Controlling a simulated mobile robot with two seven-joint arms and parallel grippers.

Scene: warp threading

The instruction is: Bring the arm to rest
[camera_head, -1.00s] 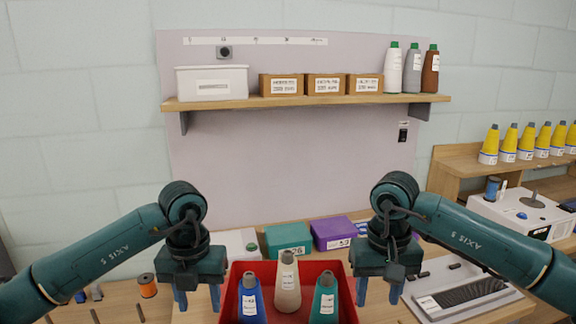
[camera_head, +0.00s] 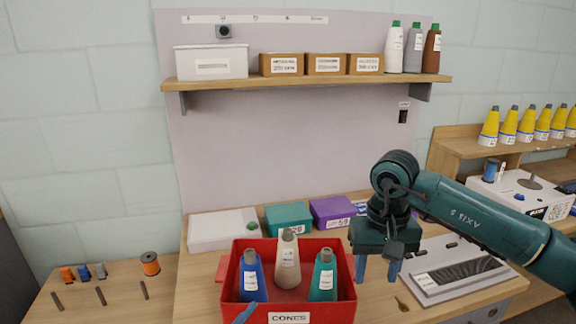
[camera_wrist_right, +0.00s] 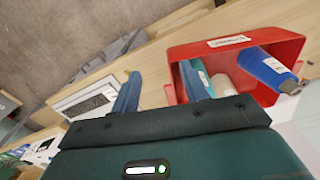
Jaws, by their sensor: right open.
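My right gripper (camera_head: 378,268) hangs open and empty in the head view, fingers down, just right of the red bin (camera_head: 338,294). In the right wrist view its two blue fingers (camera_wrist_right: 160,88) stand apart with nothing held between them. The bin holds a blue cone (camera_head: 251,278), a beige cone (camera_head: 288,264) and a teal cone (camera_head: 323,280), all upright. My left arm is out of the head view, except for a blue sliver (camera_head: 245,313) at the bin's front that looks like a left fingertip. Its jaw opening does not show.
A grey device with a dark panel (camera_head: 463,272) lies right of my right gripper. Teal (camera_head: 288,218) and purple (camera_head: 332,211) boxes stand behind the bin. Small spools (camera_head: 150,263) sit on the left table. A loaded shelf (camera_head: 300,83) is above; the bench between stays fairly clear.

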